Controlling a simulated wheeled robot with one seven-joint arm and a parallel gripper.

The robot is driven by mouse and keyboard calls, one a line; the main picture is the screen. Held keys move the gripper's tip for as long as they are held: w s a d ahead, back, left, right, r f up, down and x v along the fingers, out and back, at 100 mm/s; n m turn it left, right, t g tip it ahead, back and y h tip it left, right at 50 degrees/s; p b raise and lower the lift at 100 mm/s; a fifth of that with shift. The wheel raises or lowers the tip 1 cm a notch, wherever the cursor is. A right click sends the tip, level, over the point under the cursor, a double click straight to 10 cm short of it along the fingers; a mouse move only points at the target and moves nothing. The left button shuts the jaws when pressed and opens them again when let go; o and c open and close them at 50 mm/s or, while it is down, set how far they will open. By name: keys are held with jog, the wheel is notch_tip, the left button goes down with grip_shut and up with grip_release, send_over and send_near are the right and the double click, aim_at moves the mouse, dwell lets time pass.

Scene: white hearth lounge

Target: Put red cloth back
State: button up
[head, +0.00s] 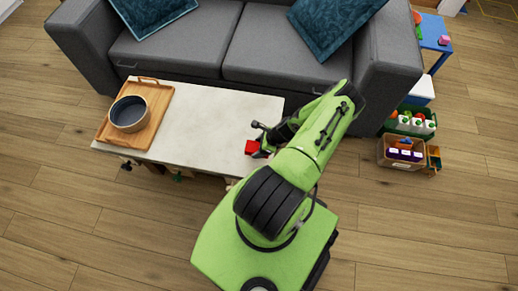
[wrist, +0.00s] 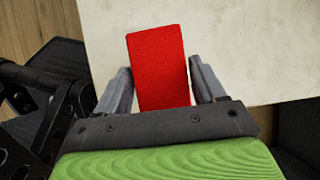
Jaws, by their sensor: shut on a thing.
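The red cloth (wrist: 158,62) is a small red block-like piece between the two fingers of my gripper (wrist: 160,85) in the wrist view. My gripper is shut on it. In the head view the red cloth (head: 252,147) shows at the end of my arm, over the right part of the pale coffee table (head: 215,115). My gripper (head: 260,142) is partly hidden there by my arm. I cannot tell whether the cloth touches the table top.
A wooden tray (head: 160,98) with a dark-lined round bowl (head: 128,113) stands on the table's left end. A grey sofa (head: 185,45) stands behind the table. Crates with bottles (head: 410,122) and small items (head: 401,152) sit on the floor at right. The middle of the table is clear.

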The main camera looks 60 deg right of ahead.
notch_tip(320, 180, down, 3)
jog(key=shift+f+b, duration=0.1)
jog(key=shift+b, duration=0.45)
jog(key=o, duration=1.1)
